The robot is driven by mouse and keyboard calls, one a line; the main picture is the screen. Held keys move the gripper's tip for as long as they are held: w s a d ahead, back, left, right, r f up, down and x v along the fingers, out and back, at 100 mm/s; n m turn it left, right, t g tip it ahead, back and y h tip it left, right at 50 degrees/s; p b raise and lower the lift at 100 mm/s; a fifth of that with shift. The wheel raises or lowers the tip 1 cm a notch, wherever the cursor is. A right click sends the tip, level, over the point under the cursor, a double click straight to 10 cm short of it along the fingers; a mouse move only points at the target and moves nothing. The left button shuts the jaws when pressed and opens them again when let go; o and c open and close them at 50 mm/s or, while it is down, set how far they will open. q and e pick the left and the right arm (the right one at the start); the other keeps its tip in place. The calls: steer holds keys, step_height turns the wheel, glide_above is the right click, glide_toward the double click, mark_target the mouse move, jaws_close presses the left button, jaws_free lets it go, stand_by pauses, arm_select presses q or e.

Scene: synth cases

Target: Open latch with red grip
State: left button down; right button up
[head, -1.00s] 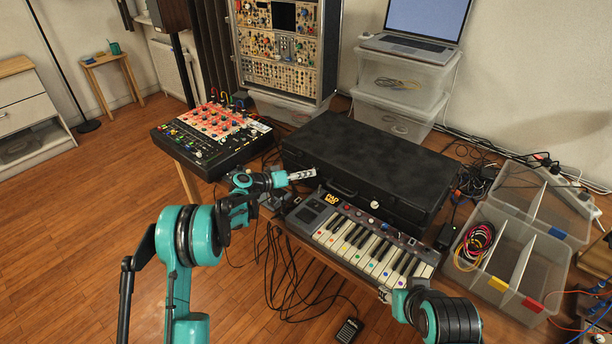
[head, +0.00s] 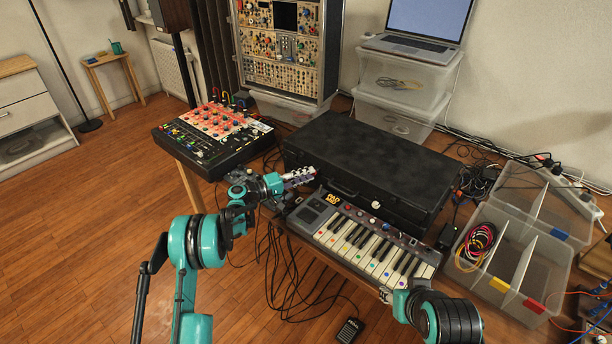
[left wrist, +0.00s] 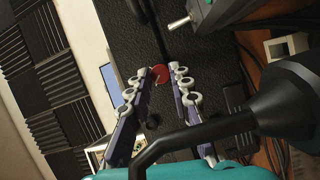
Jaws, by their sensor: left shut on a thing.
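A black case (head: 370,160) lies shut on the table behind the keyboard. A red round grip (left wrist: 160,73) shows at the black case surface (left wrist: 150,40) in the left wrist view. My left gripper (head: 302,177) is at the case's front left, above the left end of the keyboard. In the left wrist view its fingers (left wrist: 164,80) are on both sides of the red grip and shut on it. The latch body is mostly hidden by the fingers.
A keyboard (head: 365,245) lies close along the case's front. A mixer (head: 215,135) stands to the left. Clear boxes with a laptop (head: 415,40) stand behind the case. An open divided box (head: 510,265) is at right. Cables hang below the table's front edge.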

arm_select(q)
steer(key=shift+n, duration=0.3)
steer(key=c, duration=1.4)
jaws_free()
steer(key=shift+o, duration=0.2)
steer(key=v, duration=1.2)
steer(key=shift+f, duration=0.15)
